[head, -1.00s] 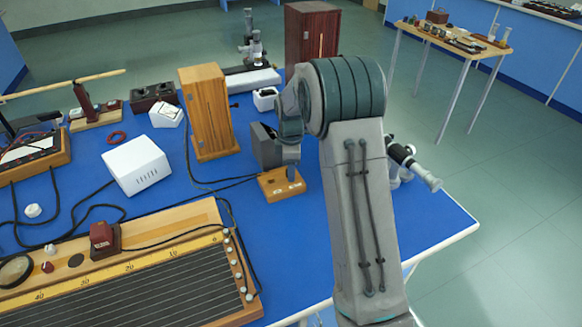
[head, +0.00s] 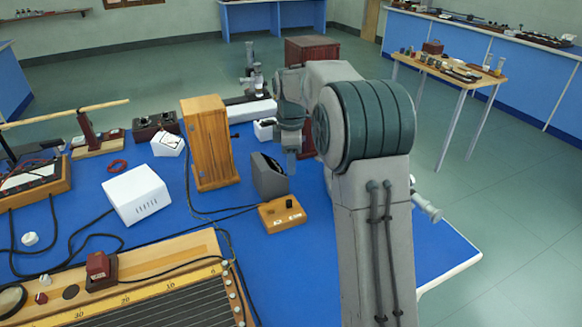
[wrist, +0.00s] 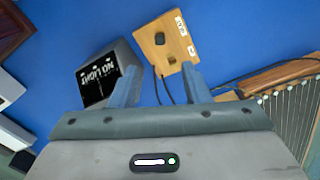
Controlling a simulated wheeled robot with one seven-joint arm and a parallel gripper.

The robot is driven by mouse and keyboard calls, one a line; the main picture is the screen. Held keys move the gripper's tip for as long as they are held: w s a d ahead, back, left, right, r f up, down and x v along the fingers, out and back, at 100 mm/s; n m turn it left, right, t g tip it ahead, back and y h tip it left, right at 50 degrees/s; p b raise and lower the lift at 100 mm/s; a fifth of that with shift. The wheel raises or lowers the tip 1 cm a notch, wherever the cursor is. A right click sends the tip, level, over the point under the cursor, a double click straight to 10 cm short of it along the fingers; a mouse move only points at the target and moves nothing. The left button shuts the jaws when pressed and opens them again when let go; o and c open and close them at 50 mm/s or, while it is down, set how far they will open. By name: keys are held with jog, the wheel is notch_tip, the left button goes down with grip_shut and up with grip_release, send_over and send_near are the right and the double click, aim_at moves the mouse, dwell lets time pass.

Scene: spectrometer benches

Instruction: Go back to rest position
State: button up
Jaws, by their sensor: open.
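My gripper (wrist: 160,92) is open in the wrist view, its two fingers spread with nothing between them. It points down over the blue bench, above a small wooden block with a black knob (wrist: 164,45) and a dark grey box lettered "NO LIGHT" (wrist: 120,60). In the head view my gripper (head: 291,168) hangs beside the grey box (head: 268,176) and behind the wooden block (head: 282,214). My forearm hides part of the right side of the bench.
A tall wooden cabinet (head: 209,145) and a white box (head: 136,194) stand left of my gripper. A ruled wooden board (head: 150,290) fills the bench front. A dark red cabinet (head: 312,50) stands behind my arm. A small side table (head: 450,66) is at the right.

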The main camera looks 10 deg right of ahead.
jog(key=s+m+t, duration=0.1)
jog(key=s+m, duration=0.7)
jog(key=s, duration=0.7)
jog(key=s+r+m+t+p, duration=0.1)
jog(key=s+m, duration=0.7)
jog(key=s, duration=0.8)
jog(key=shift+s+a+r+t, duration=0.2)
jog(key=shift+a+r+t, duration=0.1)
jog(key=shift+t, duration=0.1)
